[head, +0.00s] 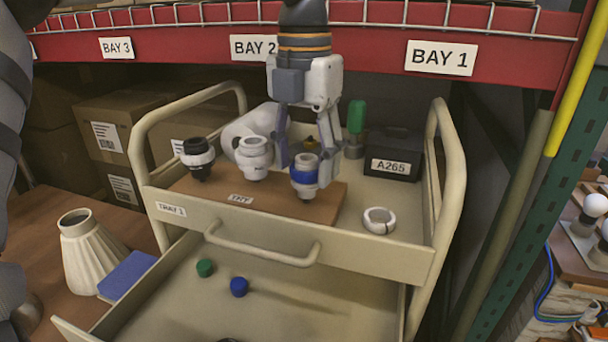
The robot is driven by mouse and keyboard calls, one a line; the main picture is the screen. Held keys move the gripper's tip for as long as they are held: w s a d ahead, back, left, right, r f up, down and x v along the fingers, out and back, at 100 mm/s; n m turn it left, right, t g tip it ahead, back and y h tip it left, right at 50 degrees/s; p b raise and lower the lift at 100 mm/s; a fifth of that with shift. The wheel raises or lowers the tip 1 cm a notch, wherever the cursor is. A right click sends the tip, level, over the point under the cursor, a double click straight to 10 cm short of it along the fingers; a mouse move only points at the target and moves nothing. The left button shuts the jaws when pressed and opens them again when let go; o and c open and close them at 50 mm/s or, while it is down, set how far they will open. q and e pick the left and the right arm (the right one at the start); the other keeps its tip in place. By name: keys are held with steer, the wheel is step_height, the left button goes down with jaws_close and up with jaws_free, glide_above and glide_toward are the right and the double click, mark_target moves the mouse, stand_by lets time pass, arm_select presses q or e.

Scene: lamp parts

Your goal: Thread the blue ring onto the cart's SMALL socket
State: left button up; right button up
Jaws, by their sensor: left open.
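My left gripper (306,150) points down over the cart's wooden board, open, with its fingers apart just above and beside the blue ring. The blue ring (303,175) sits around a white socket (306,191) at the right end of the board. A wider white socket (254,158) stands in the middle of the board, and a black socket (197,170) with a white ring around it stands at the left. I cannot tell whether a fingertip touches the blue ring or how far down it sits. The right gripper is not in view.
A loose white ring (379,220) lies on the cart top. A black box (393,154) and a green-handled tool (356,120) stand behind. The open drawer (300,300) holds green and blue caps. A red shelf edge (375,42) runs overhead.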

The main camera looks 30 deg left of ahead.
arm_select(q)
steer(key=n, duration=0.2)
steer(key=shift+w+f+n, duration=0.1)
steer(key=shift+n, duration=0.3)
steer(key=n, duration=0.4)
steer(key=shift+d, duration=0.15)
steer(key=n, duration=0.7)
steer(key=shift+w, duration=0.1)
steer(key=c, duration=1.2)
steer(key=m, duration=0.3)
steer(key=shift+m, duration=0.3)
steer(key=shift+c, duration=0.3)
steer(key=m, duration=0.3)
steer(key=shift+f, duration=0.1)
